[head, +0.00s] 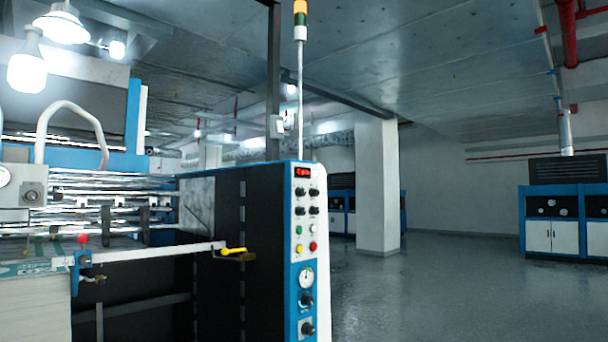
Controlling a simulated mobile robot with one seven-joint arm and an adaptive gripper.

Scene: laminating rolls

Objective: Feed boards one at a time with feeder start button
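The laminating machine fills the left half of the head view. Its blue-edged control panel (308,265) faces me, with a red lit display (302,172) at the top and several black knobs below. A green button (299,230), a white button (312,229), a yellow button (299,249) and a red button (312,246) sit mid-panel. Which one is the feeder start button, I cannot read. A pressure gauge (307,278) is lower down. A stack of boards (35,300) lies at the far left, under the feeder rollers (110,215). My gripper is not in view.
A white bar with a yellow handle (234,251) sticks out beside the panel. A signal tower (300,20) rises above it. A white pillar (377,190) and blue-white cabinets (552,225) stand farther back. The grey floor (440,290) at right is clear.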

